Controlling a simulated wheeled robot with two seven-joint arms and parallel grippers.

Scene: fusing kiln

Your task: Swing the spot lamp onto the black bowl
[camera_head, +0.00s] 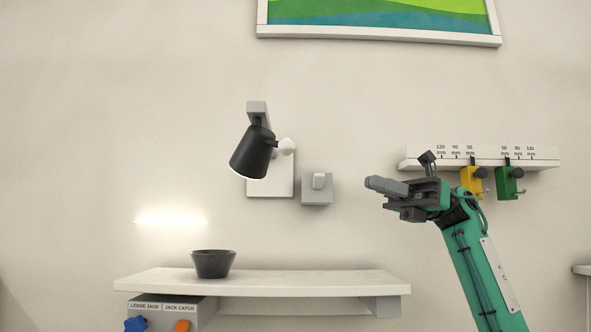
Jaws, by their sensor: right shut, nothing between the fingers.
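The black spot lamp (252,153) hangs from a grey wall bracket (258,110). Its lit mouth faces down and to the left, and a bright patch of light (170,219) falls on the wall left of and above the bowl. A white knob (287,146) sticks out at the lamp's right side. The black bowl (213,264) stands upright on the white shelf (300,282), below and left of the lamp. My right gripper (372,184) is shut and empty, to the right of the lamp and touching nothing I can see. My left gripper is not in view.
A marked rail (405,157) with yellow (471,180) and green (508,183) clamps is behind my right arm. A box labelled ledge jack and jack catch (165,309) is under the shelf.

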